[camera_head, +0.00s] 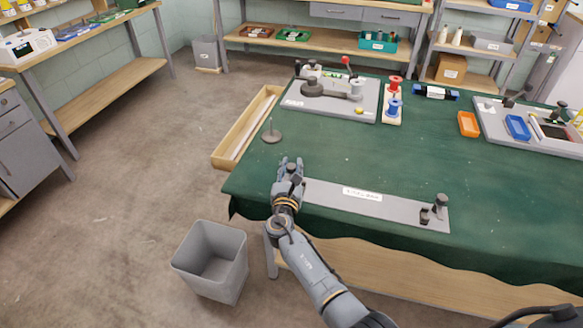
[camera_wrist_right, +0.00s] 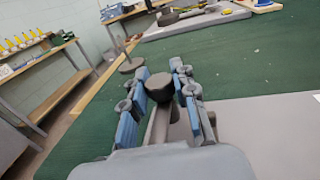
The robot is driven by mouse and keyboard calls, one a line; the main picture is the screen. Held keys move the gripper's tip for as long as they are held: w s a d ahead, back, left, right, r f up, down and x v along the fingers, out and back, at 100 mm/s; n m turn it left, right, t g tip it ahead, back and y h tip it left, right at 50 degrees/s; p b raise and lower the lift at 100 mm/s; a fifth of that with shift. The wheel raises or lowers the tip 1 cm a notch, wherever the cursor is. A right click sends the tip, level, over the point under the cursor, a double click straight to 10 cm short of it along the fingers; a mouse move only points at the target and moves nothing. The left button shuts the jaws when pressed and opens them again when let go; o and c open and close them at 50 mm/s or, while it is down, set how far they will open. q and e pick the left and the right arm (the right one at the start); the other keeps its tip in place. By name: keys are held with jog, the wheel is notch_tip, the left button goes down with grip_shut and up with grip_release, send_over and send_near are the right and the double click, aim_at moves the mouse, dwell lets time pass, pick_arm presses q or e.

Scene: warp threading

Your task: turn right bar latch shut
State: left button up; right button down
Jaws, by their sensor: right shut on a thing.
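A long grey bar plate (camera_head: 385,205) with a white label lies along the near edge of the green table. At its left end, my right gripper (camera_head: 289,168) is shut on a dark knob, largely hidden by the fingers in the head view. In the right wrist view the dark round knob (camera_wrist_right: 160,88) sits between the blue-padded fingers of the right gripper (camera_wrist_right: 168,92), above a grey bracket. A dark post and a small dark latch piece (camera_head: 434,211) stand at the plate's right end, with nothing touching them. My left gripper is not in view.
A thin rod on a round base (camera_head: 271,135) stands left of the gripper. A grey board (camera_head: 330,100) with parts, spools (camera_head: 394,103) and an orange tray (camera_head: 468,124) sit farther back. A grey bin (camera_head: 212,258) stands on the floor. The middle of the green cloth is clear.

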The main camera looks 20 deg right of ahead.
jog(key=shift+f, duration=0.1)
jog(key=c, duration=1)
grip_release()
jog(key=shift+c, duration=0.2)
jog(key=shift+s, duration=0.1)
jog(key=v, duration=1.2)
